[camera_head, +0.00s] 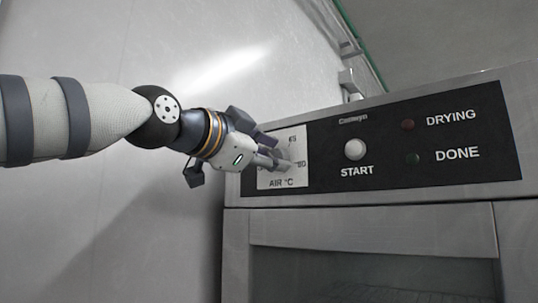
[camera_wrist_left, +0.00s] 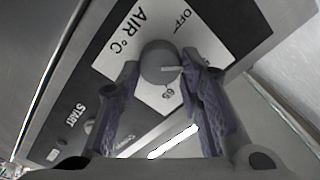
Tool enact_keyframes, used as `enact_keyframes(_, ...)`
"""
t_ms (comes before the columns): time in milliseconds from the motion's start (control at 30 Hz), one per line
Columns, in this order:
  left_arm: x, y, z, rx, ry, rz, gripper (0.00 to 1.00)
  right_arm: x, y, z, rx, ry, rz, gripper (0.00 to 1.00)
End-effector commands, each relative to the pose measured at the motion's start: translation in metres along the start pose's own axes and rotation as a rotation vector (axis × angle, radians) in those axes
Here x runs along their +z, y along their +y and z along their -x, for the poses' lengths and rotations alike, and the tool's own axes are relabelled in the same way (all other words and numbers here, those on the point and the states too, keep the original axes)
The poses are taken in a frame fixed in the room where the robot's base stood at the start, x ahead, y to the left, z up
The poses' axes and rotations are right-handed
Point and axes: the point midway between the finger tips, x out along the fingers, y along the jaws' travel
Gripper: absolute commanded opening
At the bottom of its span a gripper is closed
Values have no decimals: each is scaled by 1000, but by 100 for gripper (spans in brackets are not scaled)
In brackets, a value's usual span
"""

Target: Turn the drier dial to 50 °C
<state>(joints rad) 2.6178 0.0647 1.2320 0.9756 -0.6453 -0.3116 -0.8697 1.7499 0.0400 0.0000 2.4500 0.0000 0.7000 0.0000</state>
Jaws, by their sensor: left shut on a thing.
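The drier dial (camera_wrist_left: 158,62) is a round grey knob on a white plate marked AIR °C (camera_head: 281,183). My left gripper (camera_wrist_left: 160,74) is shut on the dial, with one purple-padded finger on each side of it in the left wrist view. The dial's white pointer mark (camera_wrist_left: 172,69) points right there, between the OFF and 65 labels. The right finger covers the plate where the mark points, so I cannot read a number there. In the head view my left gripper (camera_head: 272,153) hides most of the dial. My right gripper is not in view.
The drier door (camera_head: 375,235) is below. A pale wall (camera_head: 110,220) is at the left.

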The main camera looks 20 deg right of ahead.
Motion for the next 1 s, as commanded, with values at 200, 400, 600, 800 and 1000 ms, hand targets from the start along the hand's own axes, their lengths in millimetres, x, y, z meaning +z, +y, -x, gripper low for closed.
enact_keyframes(200,1,0,0,0,-1,-102,6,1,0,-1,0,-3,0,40)
enact_keyframes(400,1,0,0,-1,0,-152,6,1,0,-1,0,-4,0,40)
enact_keyframes(600,0,0,0,-1,0,-167,6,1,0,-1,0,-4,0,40)
enact_keyframes(800,0,0,0,-1,0,-168,6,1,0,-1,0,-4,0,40)
enact_keyframes(1000,0,0,0,-1,0,-168,52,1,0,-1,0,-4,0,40)
